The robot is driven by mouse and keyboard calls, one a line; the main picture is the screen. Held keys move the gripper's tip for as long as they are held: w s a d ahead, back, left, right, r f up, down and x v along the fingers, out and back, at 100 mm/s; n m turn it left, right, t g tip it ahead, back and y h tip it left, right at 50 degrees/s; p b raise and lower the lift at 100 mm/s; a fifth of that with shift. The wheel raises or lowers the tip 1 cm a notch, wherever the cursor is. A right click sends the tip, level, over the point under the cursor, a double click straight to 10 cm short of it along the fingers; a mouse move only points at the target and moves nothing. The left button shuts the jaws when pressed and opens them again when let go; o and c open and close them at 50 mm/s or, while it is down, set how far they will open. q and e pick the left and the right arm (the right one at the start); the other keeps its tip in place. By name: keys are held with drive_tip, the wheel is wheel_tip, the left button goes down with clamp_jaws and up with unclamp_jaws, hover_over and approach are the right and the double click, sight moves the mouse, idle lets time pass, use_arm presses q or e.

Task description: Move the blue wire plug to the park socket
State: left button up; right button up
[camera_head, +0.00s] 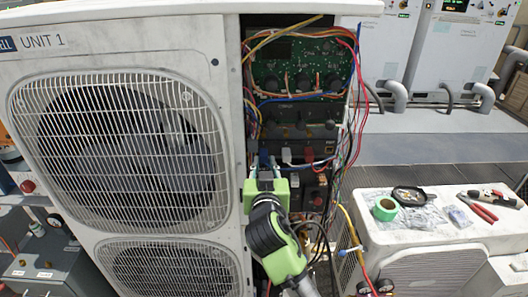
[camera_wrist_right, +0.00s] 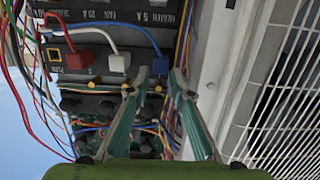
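The blue wire plug (camera_wrist_right: 160,66) sits in a row of sockets, its blue wire arching away from it. It also shows in the head view (camera_head: 264,154), just beyond my right gripper (camera_head: 265,171). In the right wrist view my right gripper (camera_wrist_right: 159,80) is open, with one finger on each side of the blue plug; I cannot tell whether they touch it. At the other end of the row is an empty yellow-framed socket (camera_wrist_right: 53,54), with small upside-down lettering beside it that seems to read PARK. My left gripper is not in view.
A white plug (camera_wrist_right: 119,62) and a red plug (camera_wrist_right: 79,61) sit between the blue plug and the empty socket. Loose wires (camera_head: 352,110) hang at the right of the open bay. The white casing (camera_head: 235,100) borders it on the left.

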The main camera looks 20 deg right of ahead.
sight(264, 158)
drive_tip(key=shift+p+x, duration=0.6)
drive_tip(key=shift+x, duration=1.95)
clamp_jaws()
drive_tip(key=shift+a, duration=0.1)
